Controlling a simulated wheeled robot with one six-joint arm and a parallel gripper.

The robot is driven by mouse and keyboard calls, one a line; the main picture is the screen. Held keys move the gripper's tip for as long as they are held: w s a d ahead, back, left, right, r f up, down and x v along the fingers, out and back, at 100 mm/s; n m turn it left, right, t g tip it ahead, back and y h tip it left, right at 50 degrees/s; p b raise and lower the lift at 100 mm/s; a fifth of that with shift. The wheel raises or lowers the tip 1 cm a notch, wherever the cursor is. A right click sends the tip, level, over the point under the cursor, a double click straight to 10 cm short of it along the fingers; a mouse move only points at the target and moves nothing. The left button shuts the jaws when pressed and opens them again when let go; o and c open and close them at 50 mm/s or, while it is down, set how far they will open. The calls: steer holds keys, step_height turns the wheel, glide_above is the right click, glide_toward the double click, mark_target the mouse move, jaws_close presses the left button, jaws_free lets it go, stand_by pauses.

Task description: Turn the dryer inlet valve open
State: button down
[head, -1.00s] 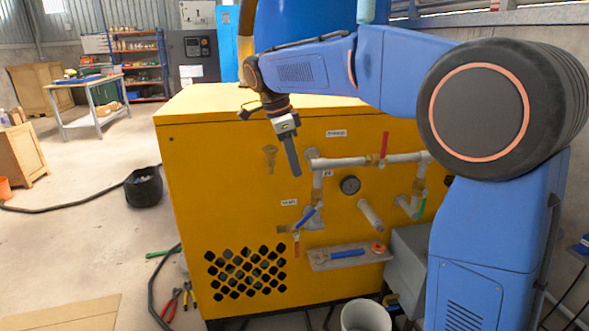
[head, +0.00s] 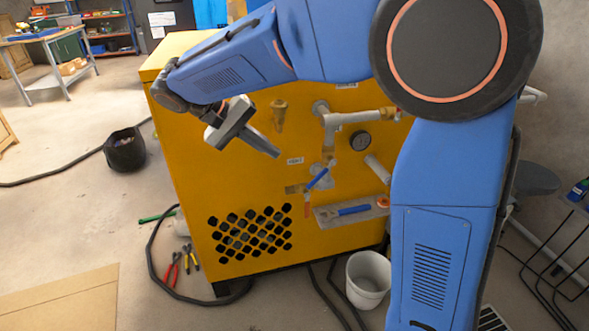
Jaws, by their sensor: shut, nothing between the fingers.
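Several valves and pipes sit on the front of the yellow cabinet (head: 180,150). A blue lever (head: 318,178) slants up to the right on the lower valve, below a small white label (head: 295,160) that I cannot read. A brass fitting (head: 388,113) sits on the upper grey pipe (head: 355,119). I cannot tell which valve is the dryer inlet. My gripper (head: 274,153) is shut and empty, pointing down and right, up and left of the blue lever and apart from it.
A round gauge (head: 360,141) and a stub pipe (head: 377,170) lie right of the blue lever. Below is a shelf (head: 328,221) with a blue-handled tool (head: 347,211). A white bucket (head: 368,277), hoses and pliers (head: 172,271) are on the floor.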

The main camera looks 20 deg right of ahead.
mark_target(310, 183)
steer(key=x, duration=1.4)
steer(key=shift+f, duration=0.1)
steer(key=shift+d+f+h, duration=0.2)
steer(key=shift+f+h, duration=0.6)
steer(key=shift+h, duration=0.4)
steer(key=shift+d+f+h, duration=0.55)
steer(key=shift+f+h, duration=0.25)
steer(key=shift+h, duration=0.4)
steer(key=shift+d+f, duration=0.95)
steer(key=shift+d, duration=0.25)
steer(key=shift+r, duration=0.1)
steer(key=shift+r, duration=0.75)
